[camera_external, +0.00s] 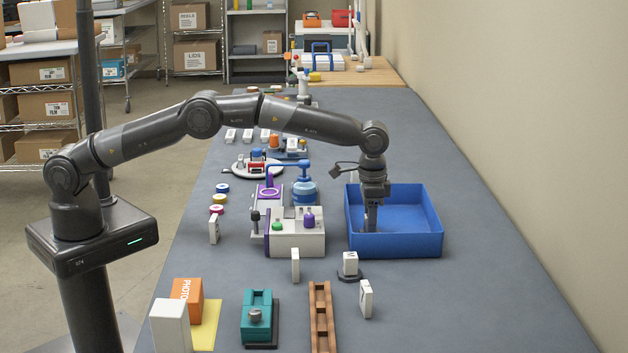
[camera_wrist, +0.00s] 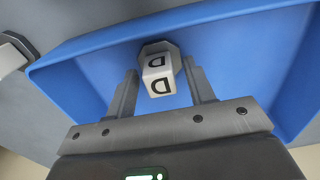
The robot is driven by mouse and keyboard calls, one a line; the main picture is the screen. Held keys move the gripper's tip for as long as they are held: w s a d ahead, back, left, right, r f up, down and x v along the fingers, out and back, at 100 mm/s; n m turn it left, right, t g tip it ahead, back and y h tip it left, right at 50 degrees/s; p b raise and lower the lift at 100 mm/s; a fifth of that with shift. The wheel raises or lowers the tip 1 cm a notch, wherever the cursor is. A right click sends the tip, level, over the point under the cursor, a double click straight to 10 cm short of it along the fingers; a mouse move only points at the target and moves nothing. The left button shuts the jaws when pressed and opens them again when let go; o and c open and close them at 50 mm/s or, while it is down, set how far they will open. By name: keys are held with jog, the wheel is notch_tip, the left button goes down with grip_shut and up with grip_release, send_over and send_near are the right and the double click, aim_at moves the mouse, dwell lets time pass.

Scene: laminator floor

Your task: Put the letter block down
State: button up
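The letter block (camera_wrist: 160,84), white with a dark D on two visible faces, sits between the two fingers of my gripper (camera_wrist: 160,72) in the wrist view. I cannot tell whether the block touches the tray floor.
A white machine with coloured knobs (camera_external: 297,238) stands close left of the tray. In front of the tray are an M block (camera_external: 350,262) on a dark base and another white block (camera_external: 366,298). The table to the right is clear. A teal fixture (camera_external: 257,314) stands nearer.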

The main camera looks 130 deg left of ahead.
notch_tip(320, 180, up, 12)
dwell(0.7)
jog(key=shift+r, duration=0.15)
